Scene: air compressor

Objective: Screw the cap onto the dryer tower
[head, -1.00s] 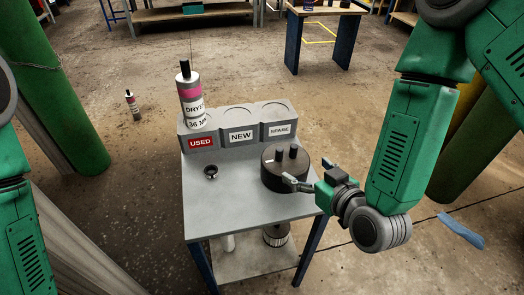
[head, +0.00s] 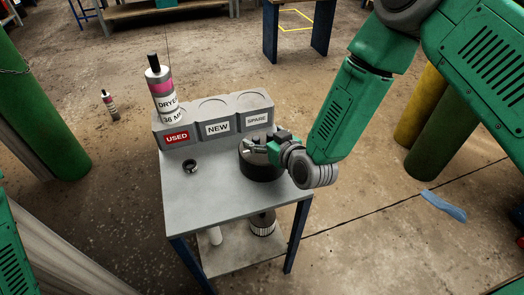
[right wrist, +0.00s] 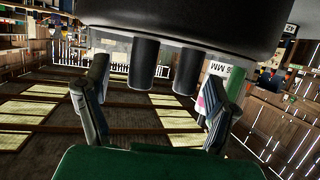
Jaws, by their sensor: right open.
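The cap, a wide black cylinder (head: 260,170) with two upright posts on top, sits on the grey table in front of the SPARE slot. In the right wrist view the cap (right wrist: 190,22) fills the top edge, and its two posts (right wrist: 165,68) point down between my fingers. My right gripper (head: 263,146) is open over the cap's top. In the right wrist view its fingers (right wrist: 152,108) stand one on each side of the posts, with visible gaps. I cannot make out the dryer tower. My left gripper is out of view.
A grey rack (head: 213,109) labelled USED, NEW and SPARE stands at the table's back. A pink-banded dryer cartridge (head: 161,90) stands in USED. A small dark ring (head: 190,166) lies on the table (head: 205,205), whose front is clear. Another cartridge (head: 110,105) stands on the floor.

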